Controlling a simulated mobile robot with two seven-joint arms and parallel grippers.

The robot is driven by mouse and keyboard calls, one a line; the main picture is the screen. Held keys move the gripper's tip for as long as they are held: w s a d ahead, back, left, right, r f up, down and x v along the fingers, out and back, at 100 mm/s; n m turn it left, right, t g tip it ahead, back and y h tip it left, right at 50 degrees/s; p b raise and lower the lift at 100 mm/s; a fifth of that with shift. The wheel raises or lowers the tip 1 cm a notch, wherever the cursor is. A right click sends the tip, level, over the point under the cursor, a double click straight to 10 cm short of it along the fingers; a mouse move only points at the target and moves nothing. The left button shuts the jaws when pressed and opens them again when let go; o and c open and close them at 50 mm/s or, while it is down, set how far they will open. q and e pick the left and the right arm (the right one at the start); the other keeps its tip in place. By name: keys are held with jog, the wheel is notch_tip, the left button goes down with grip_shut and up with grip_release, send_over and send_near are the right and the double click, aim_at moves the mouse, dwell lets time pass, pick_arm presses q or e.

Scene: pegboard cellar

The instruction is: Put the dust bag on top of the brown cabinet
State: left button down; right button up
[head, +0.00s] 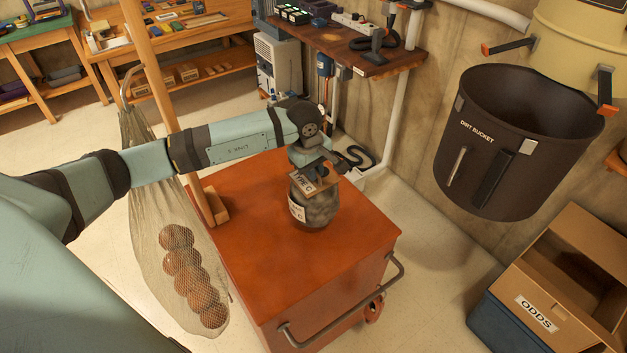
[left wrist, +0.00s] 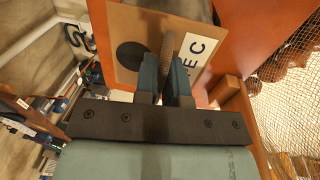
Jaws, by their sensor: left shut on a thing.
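The dust bag (head: 318,208) is a grey, rounded bag with a cardboard collar marked "TYPE C". My left gripper (head: 311,165) is shut on it from above, and the bag hangs upright below the fingers. In the left wrist view the fingers (left wrist: 167,75) pinch a narrow upright tab at the collar (left wrist: 128,28), beside a dark round spot. The reddish-brown cabinet (head: 285,265) has a flat top, a front handle and a caster. The bag is over the middle of this top; I cannot tell whether its base touches. My right gripper is not in view.
A net of brown balls (head: 180,255) hangs at the cabinet's left, by a wooden post (head: 165,85). A dark dirt bucket (head: 515,140) and a cardboard box marked "ODDS" (head: 570,270) are at the right. A wall shelf (head: 350,45) is behind.

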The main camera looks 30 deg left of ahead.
pick_arm(q)
notch_tip(320, 180, down, 4)
jog(key=shift+f, duration=0.15)
jog(key=c, duration=1.2)
grip_release()
